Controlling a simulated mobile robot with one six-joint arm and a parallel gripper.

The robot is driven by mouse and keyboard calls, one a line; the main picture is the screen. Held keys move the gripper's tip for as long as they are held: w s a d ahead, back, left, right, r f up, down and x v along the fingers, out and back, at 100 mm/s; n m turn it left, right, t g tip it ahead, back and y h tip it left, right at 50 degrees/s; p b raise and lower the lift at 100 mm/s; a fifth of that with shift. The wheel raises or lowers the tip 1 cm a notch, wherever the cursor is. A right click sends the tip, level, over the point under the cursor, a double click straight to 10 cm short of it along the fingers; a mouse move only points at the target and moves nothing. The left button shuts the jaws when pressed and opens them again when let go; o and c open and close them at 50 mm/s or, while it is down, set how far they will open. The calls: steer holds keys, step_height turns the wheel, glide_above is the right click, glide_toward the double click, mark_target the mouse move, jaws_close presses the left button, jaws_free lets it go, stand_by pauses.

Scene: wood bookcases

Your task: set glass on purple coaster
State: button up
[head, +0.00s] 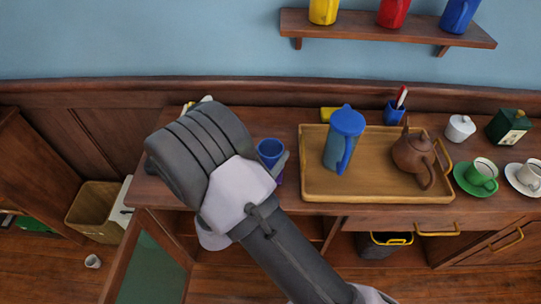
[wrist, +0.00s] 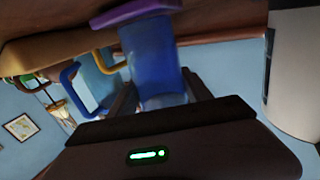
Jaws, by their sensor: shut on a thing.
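A blue see-through glass (head: 270,150) is upright at the left of the wooden tray in the head view. My gripper (wrist: 160,90) is shut on the glass, with a dark finger on each side of it in the wrist view, where the glass (wrist: 152,55) also shows. The purple coaster (wrist: 135,12) is directly at the base of the glass in the wrist view. I cannot tell whether the two touch. In the head view only a bit of purple shows below the glass, and my arm hides much of that area.
The wooden tray (head: 400,194) holds a blue-lidded pitcher (head: 345,135) and a brown teapot (head: 414,153) close to the right of the glass. A green cup (head: 482,178) and a white cup (head: 531,174) stand farther right. A wall shelf (head: 385,30) holds coloured mugs.

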steer(key=shift+f, duration=0.2)
steer(key=o, duration=1.6)
steer(key=shift+c, duration=0.2)
steer(key=shift+r, duration=0.1)
steer(key=shift+r, duration=0.25)
steer(key=p+v, duration=0.2)
steer(key=v, duration=0.9)
steer(key=shift+a, duration=0.1)
steer(key=shift+s+a+f+p, duration=0.2)
steer(key=shift+s+p, duration=0.1)
steer(key=shift+s, duration=0.2)
